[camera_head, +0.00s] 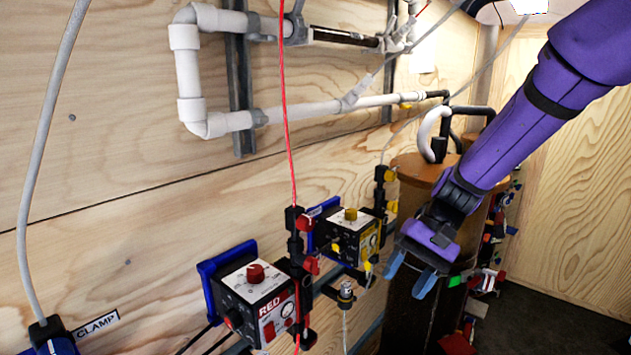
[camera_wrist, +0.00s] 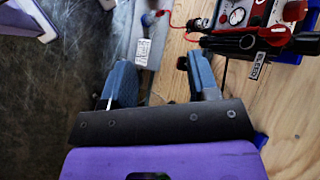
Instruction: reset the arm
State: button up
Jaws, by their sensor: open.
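My purple arm reaches in from the upper right in the head view. My gripper (camera_head: 408,272) points down, with its two blue fingers apart and nothing between them. It hangs in front of the wooden-topped cylinder (camera_head: 408,310), to the right of the yellow-knobbed box. In the wrist view my gripper (camera_wrist: 160,82) also shows two separate blue fingers with a gap between them. A small white label (camera_wrist: 142,52) shows beyond the gap. Whether the fingers touch anything is not clear, but I see no contact.
A red-knobbed box (camera_head: 262,300) and a yellow-knobbed box (camera_head: 350,235) are mounted on the plywood wall (camera_head: 130,150). White pipes (camera_head: 188,80) run above. A red cable (camera_head: 287,120) and a grey hose (camera_head: 42,150) hang down. Dark floor (camera_head: 535,325) lies at the lower right.

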jog(key=s+d+r+n+t+h, duration=0.2)
jog(key=s+d+r+t+h, duration=0.4)
jog(key=s+d+r, duration=0.8)
jog(key=s+r+t, duration=0.1)
jog(key=s+t, duration=0.1)
jog(key=t, duration=0.1)
jog(key=shift+s+d+r+t+h, duration=0.2)
jog(key=shift+s+r+t+h, duration=0.15)
jog(key=shift+s+t+h, duration=0.05)
dwell(1.1)
